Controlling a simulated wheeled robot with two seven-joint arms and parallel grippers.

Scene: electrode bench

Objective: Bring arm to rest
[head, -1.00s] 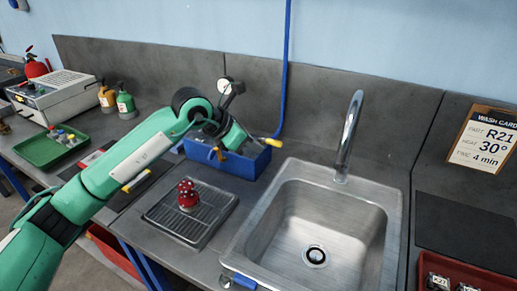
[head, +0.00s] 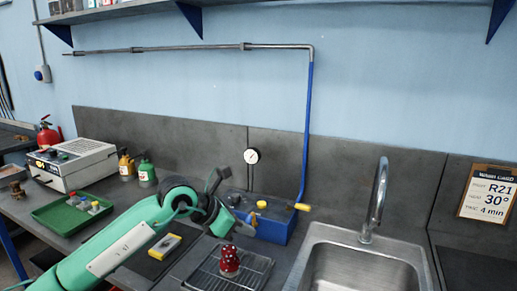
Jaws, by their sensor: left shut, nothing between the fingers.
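My left arm reaches in from the lower left in the head view. Its gripper (head: 244,229) is shut with nothing in it, in front of the blue box (head: 275,230) against the back panel. It is above and beyond the metal drain rack (head: 258,263), apart from the red white-dotted piece (head: 229,261) standing on that rack. Part of the blue box is hidden behind the gripper. My right gripper is not in view.
The steel sink (head: 340,262) and its tap (head: 376,200) are at the right. A green tray (head: 62,221) with small coloured pieces, a white instrument (head: 75,165), and a yellow-and-white block (head: 165,246) are left. A pipe (head: 307,130) runs down the wall to the box.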

